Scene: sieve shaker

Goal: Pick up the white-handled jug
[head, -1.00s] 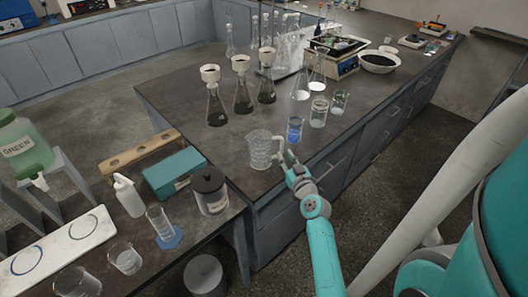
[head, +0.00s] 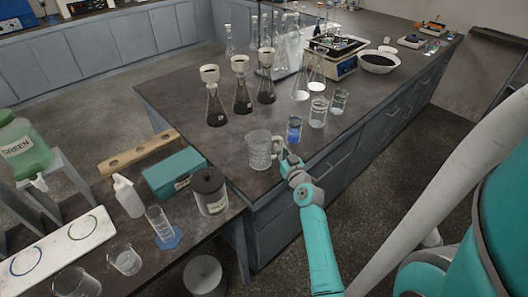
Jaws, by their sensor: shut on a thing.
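The white-handled jug (head: 259,151) is a clear, ribbed vessel standing upright at the near corner of the dark lab bench. Its pale handle (head: 280,153) is on its right side. My gripper (head: 285,158) reaches in from the lower right and is shut on the jug's handle. The fingertips are small in the head view and partly merge with the handle. The jug appears to rest on the bench top.
A beaker of blue liquid (head: 294,129) stands close behind the gripper, with more beakers (head: 318,112) beyond. Several dark-filled flasks with funnels (head: 216,108) stand behind the jug. A lower table with a lidded dark jar (head: 210,190) is at left.

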